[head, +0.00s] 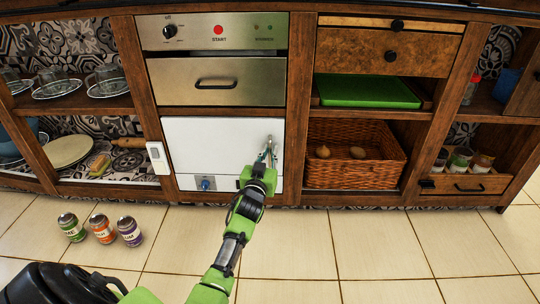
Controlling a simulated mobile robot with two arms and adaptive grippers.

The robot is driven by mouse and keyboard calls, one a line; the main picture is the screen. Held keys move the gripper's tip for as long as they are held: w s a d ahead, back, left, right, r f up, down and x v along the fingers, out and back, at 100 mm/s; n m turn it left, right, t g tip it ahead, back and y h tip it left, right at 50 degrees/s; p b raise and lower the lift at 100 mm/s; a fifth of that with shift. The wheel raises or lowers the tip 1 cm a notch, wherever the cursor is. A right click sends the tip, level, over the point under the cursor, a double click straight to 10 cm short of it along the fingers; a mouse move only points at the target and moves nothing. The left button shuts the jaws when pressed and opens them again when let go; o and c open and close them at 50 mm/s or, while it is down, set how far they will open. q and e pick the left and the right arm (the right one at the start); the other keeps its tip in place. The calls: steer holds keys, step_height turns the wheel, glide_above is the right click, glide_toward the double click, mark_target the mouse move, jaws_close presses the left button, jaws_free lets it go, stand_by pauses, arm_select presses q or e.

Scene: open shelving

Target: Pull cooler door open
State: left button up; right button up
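The white cooler door (212,142) is set low in the wooden unit, below the steel warmer drawer. It looks shut, flush with its frame. My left gripper (267,152) is at the door's right part, with its green arm reaching up from the bottom of the picture. Its thin fingers point up along the door near the right edge. A handle there is hard to make out behind the fingers, and I cannot tell whether they are closed on it or touching it. The gripper and wrist hide the door's lower right corner. My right gripper is not in view.
A small panel with a blue knob (205,184) is below the door. Several jars, among them an orange-labelled jar (102,229), stand on the tiled floor at left. A wicker basket (352,173) is to the right. The floor before the door is otherwise clear.

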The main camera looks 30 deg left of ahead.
arm_select(q)
jaws_close()
